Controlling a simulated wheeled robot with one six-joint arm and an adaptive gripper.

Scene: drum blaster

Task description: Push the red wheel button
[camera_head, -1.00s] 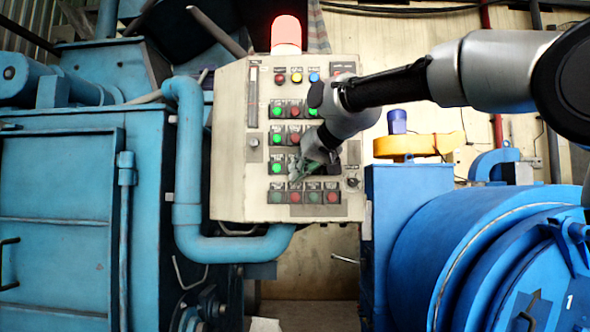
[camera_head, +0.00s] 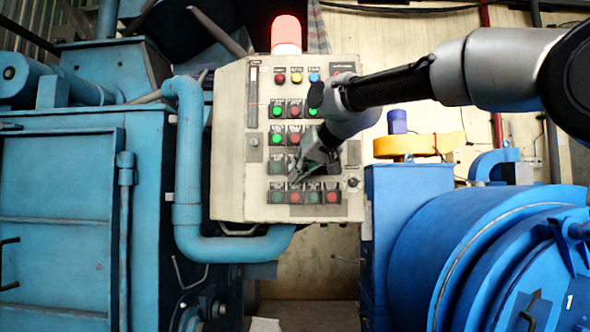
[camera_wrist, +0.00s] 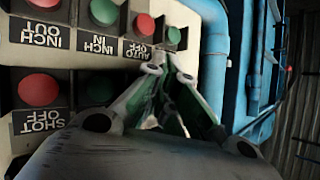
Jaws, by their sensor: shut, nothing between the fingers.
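A beige control panel (camera_head: 232,140) carries rows of red and green buttons. My gripper (camera_head: 294,180) is shut and empty, its tips close against the lower part of the panel, just above the bottom row. In the wrist view its fingers (camera_wrist: 165,72) converge toward the panel and hide part of the second button row. No wheel label is readable, and the red wheel button cannot be picked out; it may be behind my fingers. Whether the tips touch a button cannot be told.
A red beacon (camera_head: 286,36) glows above the panel. A light-blue pipe (camera_head: 187,150) runs left of and below the panel. A blue drum machine (camera_head: 440,260) stands at right.

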